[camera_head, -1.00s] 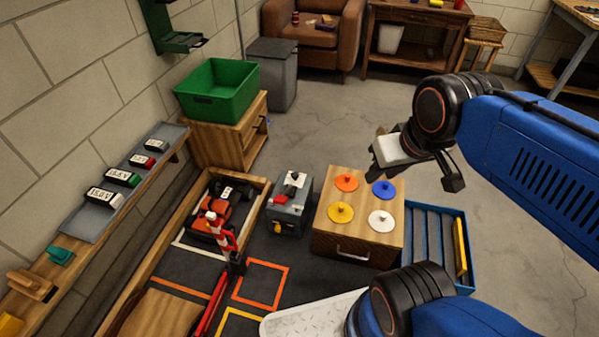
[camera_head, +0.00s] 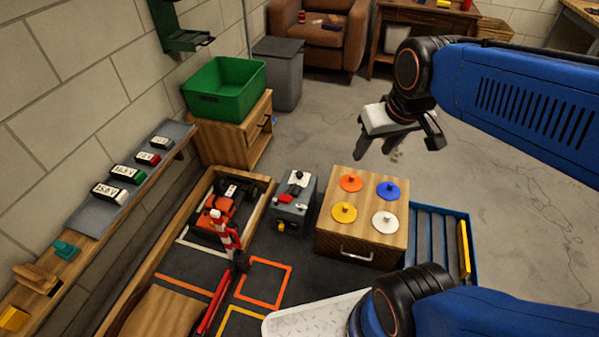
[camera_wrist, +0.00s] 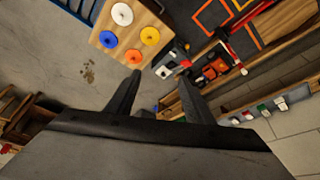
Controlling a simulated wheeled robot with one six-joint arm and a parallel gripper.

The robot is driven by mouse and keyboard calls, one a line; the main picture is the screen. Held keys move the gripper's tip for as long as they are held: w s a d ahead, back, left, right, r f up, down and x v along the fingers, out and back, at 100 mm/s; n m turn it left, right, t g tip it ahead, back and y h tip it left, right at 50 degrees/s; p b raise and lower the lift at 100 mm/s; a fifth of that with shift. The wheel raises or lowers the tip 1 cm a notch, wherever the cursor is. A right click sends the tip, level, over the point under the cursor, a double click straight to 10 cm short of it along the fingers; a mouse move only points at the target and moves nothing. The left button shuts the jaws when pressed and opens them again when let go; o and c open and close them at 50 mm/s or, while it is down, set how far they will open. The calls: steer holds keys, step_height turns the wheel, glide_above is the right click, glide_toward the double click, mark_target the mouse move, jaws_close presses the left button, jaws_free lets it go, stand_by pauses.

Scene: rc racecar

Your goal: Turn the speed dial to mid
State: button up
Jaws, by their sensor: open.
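The grey control box (camera_head: 293,200) stands on the floor between the wooden track bay and the wooden disc box. On top it has a dark knob (camera_head: 296,175) with a light patch under it, and a red part (camera_head: 285,198). A yellow part (camera_head: 281,228) is on its front. The dial's setting is too small to read. My gripper (camera_head: 398,150) is open and empty, in the air behind and to the right of the control box, touching nothing. In the wrist view the control box (camera_wrist: 172,64) shows beyond the fingertips (camera_wrist: 161,77), close to the right finger in the picture.
A wooden box (camera_head: 360,237) with several coloured discs stands right of the control box, beside a blue rack (camera_head: 436,216). An orange racecar (camera_head: 222,212) sits in the bay at left, near a red-and-white post (camera_head: 229,236). A green bin (camera_head: 224,88) stands behind. Open floor lies behind the discs.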

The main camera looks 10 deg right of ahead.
steer(key=w+a+f+g, duration=0.1)
steer(key=w+f, duration=0.1)
steer(key=w, duration=1.1)
steer(key=n+g, duration=0.3)
glide_above(300, 173)
step_height(300, 173, down, 33)
step_height(300, 173, down, 17)
steer(key=shift+s+a+r, duration=0.1)
steer(key=shift+a, duration=0.05)
steer(key=c, duration=1)
